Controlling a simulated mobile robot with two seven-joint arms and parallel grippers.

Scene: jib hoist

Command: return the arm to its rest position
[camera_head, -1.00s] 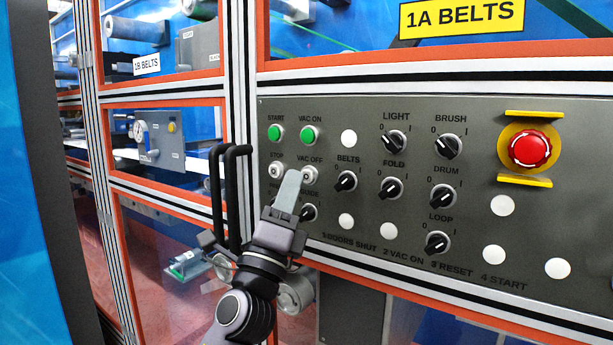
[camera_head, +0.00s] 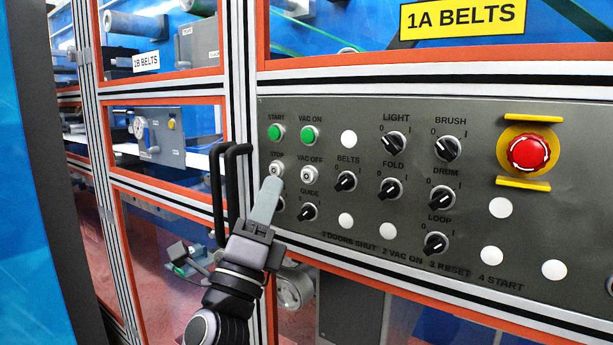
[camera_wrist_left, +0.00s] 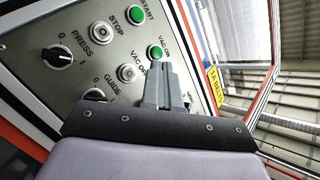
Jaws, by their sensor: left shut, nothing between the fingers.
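My left gripper (camera_head: 266,200) is shut and empty, its grey fingers pointing up in front of the control panel (camera_head: 470,190). In the head view its tip is just below the STOP button (camera_head: 276,169) and covers part of the knob beneath it. The VAC OFF button (camera_head: 308,174) shows clear to the right of the tip. In the left wrist view the shut fingers (camera_wrist_left: 165,85) overlap the panel near the VAC OFF button (camera_wrist_left: 127,73); I cannot tell the gap to the panel. My right gripper is not in view.
A black door handle (camera_head: 230,195) stands close left of my left gripper. Several knobs and a red emergency stop (camera_head: 528,152) stick out from the panel at right. A blue surface (camera_head: 25,200) fills the far left.

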